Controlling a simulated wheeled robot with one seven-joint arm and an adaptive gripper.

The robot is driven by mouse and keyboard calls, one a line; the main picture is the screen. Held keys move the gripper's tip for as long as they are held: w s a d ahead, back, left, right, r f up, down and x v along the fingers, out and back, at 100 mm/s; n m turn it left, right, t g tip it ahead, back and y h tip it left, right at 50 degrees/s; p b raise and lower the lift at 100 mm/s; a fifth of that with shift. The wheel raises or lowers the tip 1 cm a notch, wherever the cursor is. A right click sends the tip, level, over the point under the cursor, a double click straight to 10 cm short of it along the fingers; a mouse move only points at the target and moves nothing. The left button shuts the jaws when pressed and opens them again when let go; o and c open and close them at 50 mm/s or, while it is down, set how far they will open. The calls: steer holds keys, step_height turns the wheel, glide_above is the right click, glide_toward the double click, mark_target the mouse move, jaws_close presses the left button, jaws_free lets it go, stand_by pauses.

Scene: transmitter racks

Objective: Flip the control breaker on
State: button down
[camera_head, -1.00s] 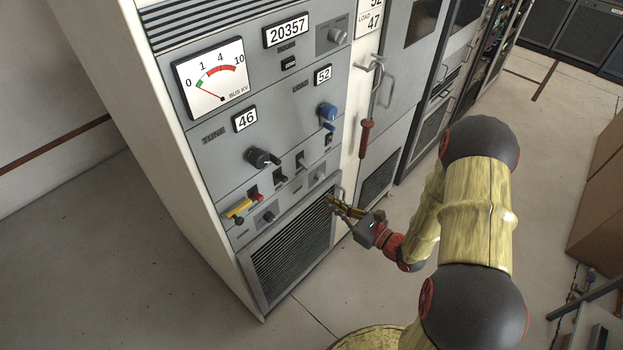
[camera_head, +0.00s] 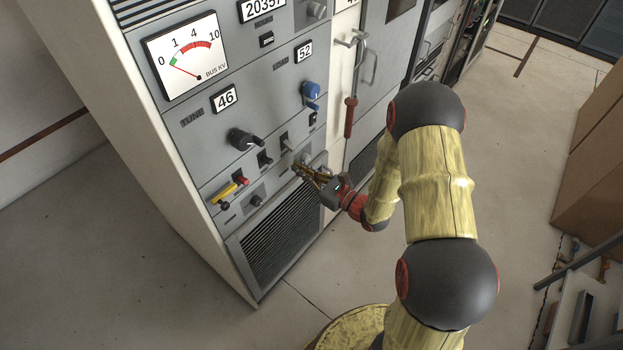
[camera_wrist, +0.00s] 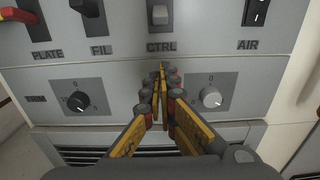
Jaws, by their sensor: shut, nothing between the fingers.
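The control breaker is a pale grey toggle (camera_wrist: 160,15) above the CTRL label in the wrist view, partly cut by the top edge. In the head view it is the small light lever (camera_head: 286,143) on the lower panel. Whether it is up or down is hard to tell. My gripper (camera_wrist: 160,68) is shut and empty, its yellow fingers together, tips just below the CTRL label and apart from the toggle. In the head view my gripper (camera_head: 298,170) is in front of the panel, just below and right of the breaker.
Knobs sit left (camera_wrist: 77,101) and right (camera_wrist: 211,97) of my fingers. A red-handled rod (camera_head: 350,117) hangs right of the panel.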

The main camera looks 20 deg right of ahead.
mark_target(290, 146)
steer(key=shift+x, duration=1.05)
steer(key=shift+s+d+r+b, duration=0.1)
steer(key=shift+s+r+b, duration=0.1)
steer(key=shift+r, duration=0.45)
steer(key=shift+s+d+r+b, duration=0.1)
steer(key=shift+s+r, duration=0.05)
steer(key=shift+r, duration=0.5)
steer(key=shift+s+d+r+b, duration=0.1)
steer(key=shift+s+r, duration=0.1)
steer(key=shift+r, duration=0.4)
steer(key=shift+s+d+r+g+h+p, duration=0.2)
steer(key=shift+r+g+h+p, duration=0.45)
steer(key=shift+p, duration=1.75)
steer(key=shift+s+g, duration=0.1)
steer(key=shift+g, duration=0.15)
steer(key=g+p, duration=0.1)
steer(key=p, duration=0.1)
steer(key=r+g+h+p, duration=0.1)
steer(key=p, duration=0.4)
steer(key=shift+s+d+r+g, duration=0.15)
steer(key=shift+s+r+g, duration=0.15)
steer(key=shift+g, duration=0.1)
